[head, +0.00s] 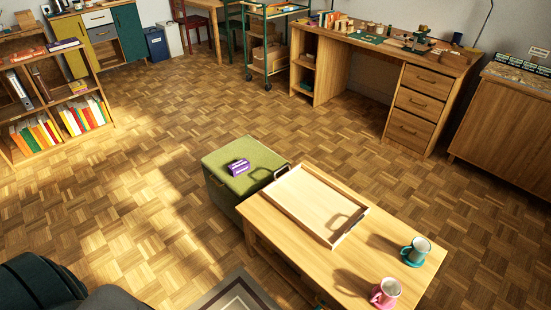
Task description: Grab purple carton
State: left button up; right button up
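A small purple carton (238,167) with a white marking lies on top of a green box-shaped ottoman (222,156) near the middle of the head view. It is near the middle of the ottoman's top, and nothing covers it. Neither of my grippers shows in the head view, so I cannot tell their state or where they are relative to the carton.
A low wooden table (395,243) stands right beside the ottoman. It bears a wooden tray (360,210), a teal mug (416,250) and a pink mug (386,292). Dark upholstered shapes (42,282) fill the bottom left. Open parquet floor (150,160) lies left of and behind the ottoman.

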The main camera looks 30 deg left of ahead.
aim_at(239, 167)
jog(key=i+j+z, duration=0.1)
jog(key=j, duration=0.3)
jog(key=i+j, duration=0.2)
jog(key=j, duration=0.25)
jog(key=i+j+z, duration=0.15)
jog(key=j, duration=0.3)
jog(key=i+j+z, duration=0.1)
jog(key=j, duration=0.35)
jog(key=i+j+z, duration=0.1)
jog(key=j, duration=0.35)
jog(key=i+j, duration=0.15)
jog(key=j, duration=0.3)
jog(key=z, duration=0.05)
